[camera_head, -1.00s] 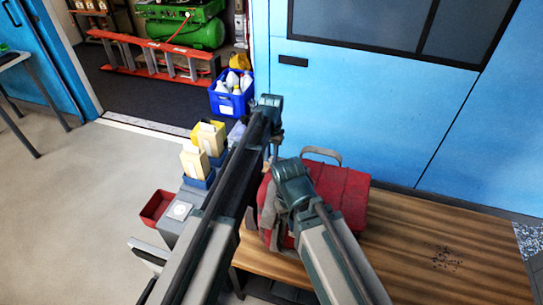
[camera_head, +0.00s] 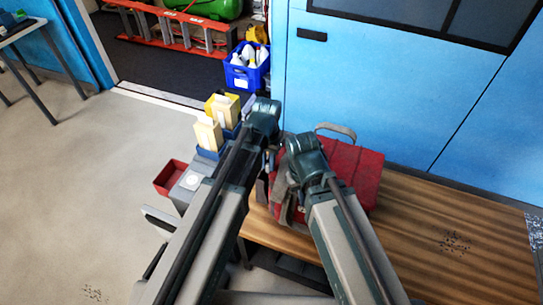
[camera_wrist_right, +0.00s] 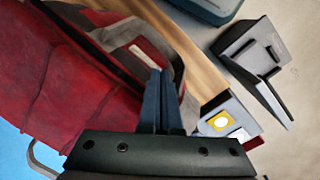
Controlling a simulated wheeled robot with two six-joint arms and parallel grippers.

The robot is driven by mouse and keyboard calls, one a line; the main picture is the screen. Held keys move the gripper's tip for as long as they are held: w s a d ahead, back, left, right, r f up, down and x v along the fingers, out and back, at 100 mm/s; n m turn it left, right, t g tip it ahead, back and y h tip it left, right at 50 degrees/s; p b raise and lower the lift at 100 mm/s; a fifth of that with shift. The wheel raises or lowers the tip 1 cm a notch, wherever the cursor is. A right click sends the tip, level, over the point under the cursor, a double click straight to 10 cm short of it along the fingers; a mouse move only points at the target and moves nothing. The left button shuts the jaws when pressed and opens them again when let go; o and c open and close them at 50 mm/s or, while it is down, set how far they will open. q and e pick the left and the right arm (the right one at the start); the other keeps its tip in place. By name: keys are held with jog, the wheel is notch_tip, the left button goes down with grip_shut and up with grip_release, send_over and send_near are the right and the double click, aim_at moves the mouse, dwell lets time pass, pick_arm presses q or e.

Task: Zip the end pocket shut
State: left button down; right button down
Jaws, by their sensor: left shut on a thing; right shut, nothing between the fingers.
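A red bag (camera_head: 352,172) with a grey end panel (camera_head: 284,198) lies on the wooden bench; the end panel with its grey straps also shows in the right wrist view (camera_wrist_right: 148,58). My left gripper (camera_head: 270,155) is at the bag's left end, mostly hidden behind its own wrist. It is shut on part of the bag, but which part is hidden. My right gripper (camera_wrist_right: 160,85) is shut and empty, its fingertips over the grey-trimmed end of the bag. In the head view its fingers are hidden by the wrist. I cannot make out the zip or its puller.
The wooden bench (camera_head: 435,235) is clear on the right. Left of the bag are cream cartons (camera_head: 208,134), a red tray (camera_head: 170,178) and a grey case. A blue crate with bottles (camera_head: 246,68) stands behind. A blue wall (camera_head: 385,95) closes the back.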

aim_at(268, 165)
pick_arm(q)
jog(key=shift+s, duration=0.2)
jog(key=c, duration=0.8)
grip_release()
jog(key=shift+w+r, duration=0.1)
notch_tip(268, 165, up, 14)
jog(key=p, duration=1.3)
jog(key=shift+f+p, duration=0.2)
jog(key=shift+p, duration=0.2)
jog(key=shift+y, duration=0.6)
jog(key=s+f+b, duration=0.2)
jog(key=s, duration=0.2)
jog(key=s+f+b, duration=0.2)
jog(key=s, duration=0.2)
jog(key=s+f+b, duration=0.2)
jog(key=s, duration=0.2)
jog(key=shift+s+a+f, duration=0.1)
jog(key=shift+a+f, duration=0.05)
jog(key=shift+a, duration=0.25)
